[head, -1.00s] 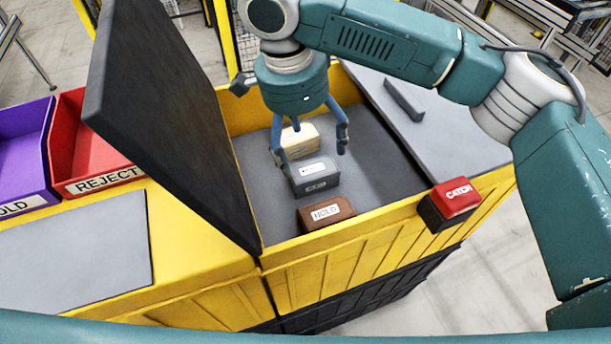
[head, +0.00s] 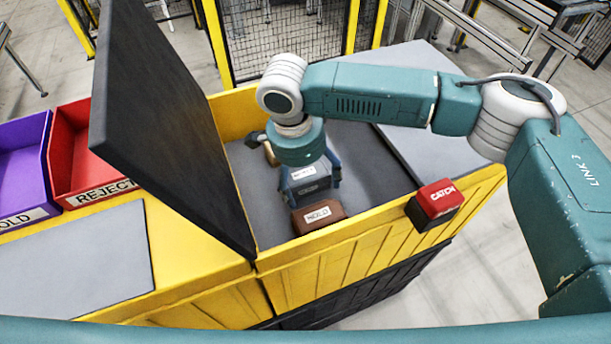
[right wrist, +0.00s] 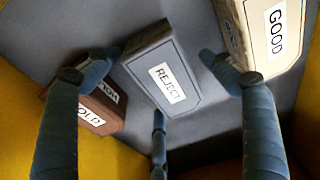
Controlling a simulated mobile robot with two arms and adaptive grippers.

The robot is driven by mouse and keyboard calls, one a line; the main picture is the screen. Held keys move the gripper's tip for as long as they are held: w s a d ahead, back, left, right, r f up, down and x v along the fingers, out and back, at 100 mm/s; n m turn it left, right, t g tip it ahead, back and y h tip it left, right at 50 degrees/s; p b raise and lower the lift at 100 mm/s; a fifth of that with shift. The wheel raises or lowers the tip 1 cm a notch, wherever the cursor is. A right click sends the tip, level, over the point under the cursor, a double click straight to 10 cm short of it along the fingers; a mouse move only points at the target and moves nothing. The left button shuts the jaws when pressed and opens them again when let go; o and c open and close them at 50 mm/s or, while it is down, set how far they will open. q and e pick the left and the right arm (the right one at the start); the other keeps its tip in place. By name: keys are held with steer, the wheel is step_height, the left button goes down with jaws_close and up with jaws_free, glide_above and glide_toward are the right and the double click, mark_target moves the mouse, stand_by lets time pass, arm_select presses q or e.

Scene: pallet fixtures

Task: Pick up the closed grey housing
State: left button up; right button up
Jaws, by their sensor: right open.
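The closed grey housing (head: 306,186) sits on the grey floor of the yellow bin, partly hidden by my right gripper. In the right wrist view the grey housing (right wrist: 165,75) carries a white REJECT label. My right gripper (head: 312,180) is low over it and open, with fingers down around the housing. In the wrist view the gripper's fingers (right wrist: 160,82) are spread on different sides of the housing. Whether any finger touches it I cannot tell. My left gripper is not in view.
A brown housing (head: 318,215) labelled HOLD is close in front, and a beige one labelled GOOD (right wrist: 262,35) is close on the other side. The open black lid (head: 165,120) stands left. A red CATCH block (head: 437,198) is on the right rim. Red (head: 80,145) and purple (head: 22,165) trays stand left.

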steer(key=c, duration=1.4)
